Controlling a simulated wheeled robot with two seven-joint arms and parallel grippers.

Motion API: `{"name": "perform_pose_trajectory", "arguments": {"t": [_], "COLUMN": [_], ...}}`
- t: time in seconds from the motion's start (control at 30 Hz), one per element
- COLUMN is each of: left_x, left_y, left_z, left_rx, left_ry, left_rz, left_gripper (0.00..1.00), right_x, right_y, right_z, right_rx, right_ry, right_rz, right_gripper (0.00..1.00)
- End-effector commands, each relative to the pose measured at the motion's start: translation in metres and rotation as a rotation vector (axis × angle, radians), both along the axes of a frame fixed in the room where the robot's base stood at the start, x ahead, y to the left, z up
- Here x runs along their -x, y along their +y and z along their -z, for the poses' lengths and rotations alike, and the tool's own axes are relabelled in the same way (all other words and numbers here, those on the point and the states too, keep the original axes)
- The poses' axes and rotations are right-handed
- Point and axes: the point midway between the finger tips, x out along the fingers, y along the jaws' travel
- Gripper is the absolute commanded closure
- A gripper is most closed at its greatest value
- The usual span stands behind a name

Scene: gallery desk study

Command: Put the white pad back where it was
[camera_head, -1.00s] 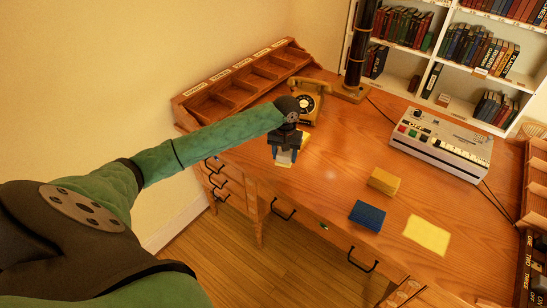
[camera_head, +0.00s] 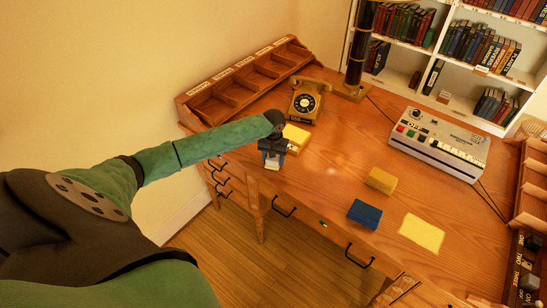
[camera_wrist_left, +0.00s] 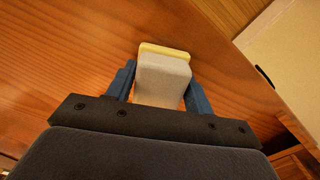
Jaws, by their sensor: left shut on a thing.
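My left gripper (camera_head: 272,161) is shut on the white pad (camera_wrist_left: 163,80). In the left wrist view the pad sits between the two blue fingers, with a pale yellow band at its far end. In the head view only a small part of the pad (camera_head: 272,167) shows below the fingers. The gripper is over the left part of the wooden desk (camera_head: 330,150), near its front edge. I cannot tell whether the pad touches the desk top. My right gripper is not in view.
A yellow pad (camera_head: 297,138) lies just behind the gripper, before the telephone (camera_head: 308,100). A pigeonhole rack (camera_head: 245,82) stands at the back left. A yellow block (camera_head: 381,180), a blue pad (camera_head: 364,213), a flat yellow square (camera_head: 422,232) and a grey machine (camera_head: 438,145) are further right.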

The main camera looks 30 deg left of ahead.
Motion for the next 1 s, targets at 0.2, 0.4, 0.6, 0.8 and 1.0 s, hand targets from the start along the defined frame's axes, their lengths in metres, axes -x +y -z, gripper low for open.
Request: {"name": "perform_pose_trajectory", "arguments": {"t": [0.2, 0.4, 0.6, 0.8, 1.0], "left_x": [0.0, 0.0, 0.0, 0.0, -0.001], "left_y": [0.0, 0.0, 0.0, 0.0, 0.0], "left_z": [0.001, 0.003, 0.003, 0.001, -0.018], "left_rx": [0.0, 0.0, 0.0, 0.001, 0.001], "left_ry": [-0.001, -0.001, -0.001, -0.001, -0.003], "left_rz": [0.0, 0.0, 0.0, 0.0, 0.0], "left_gripper": [0.69, 0.4, 0.26, 0.26, 0.26], "right_x": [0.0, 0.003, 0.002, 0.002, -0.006], "right_y": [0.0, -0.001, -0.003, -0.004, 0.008], "right_z": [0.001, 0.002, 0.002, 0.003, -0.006], "right_rx": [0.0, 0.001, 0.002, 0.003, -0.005], "right_ry": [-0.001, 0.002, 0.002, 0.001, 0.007], "right_rz": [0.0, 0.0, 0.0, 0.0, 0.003], "right_gripper": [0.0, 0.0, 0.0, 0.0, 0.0]}}
